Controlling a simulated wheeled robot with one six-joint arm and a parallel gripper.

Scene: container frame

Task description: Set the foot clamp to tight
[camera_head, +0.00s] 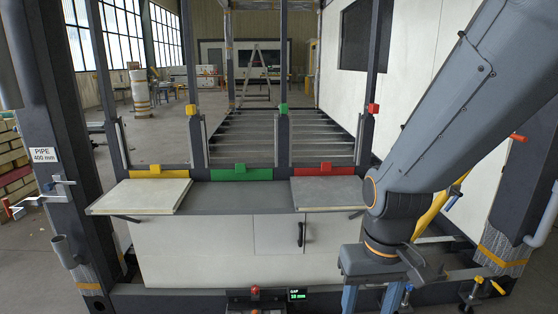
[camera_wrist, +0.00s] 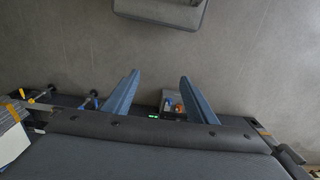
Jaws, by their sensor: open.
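My gripper (camera_head: 372,299) hangs at the lower right, fingers pointing down. Its two blue fingers are apart with nothing between the tips, as the wrist view also shows (camera_wrist: 160,77). Which fitting is the foot clamp is not certain. Small clamp-like fittings with a yellow handle (camera_head: 479,281) sit low by the right post, to the right of my gripper. They show at the left in the wrist view (camera_wrist: 30,98). Their setting is too small to tell. A low box with a red knob (camera_head: 255,291) stands left of my gripper, beside a lit gap display (camera_head: 298,294).
A dark frame with white panels (camera_head: 190,245) and a grey ledge (camera_head: 240,198) stands ahead. A left post (camera_head: 50,120) carries a pipe sign and a latch (camera_head: 62,190). An orange lever (camera_head: 518,137) is on the right post. Bare floor (camera_wrist: 60,40) shows in the wrist view.

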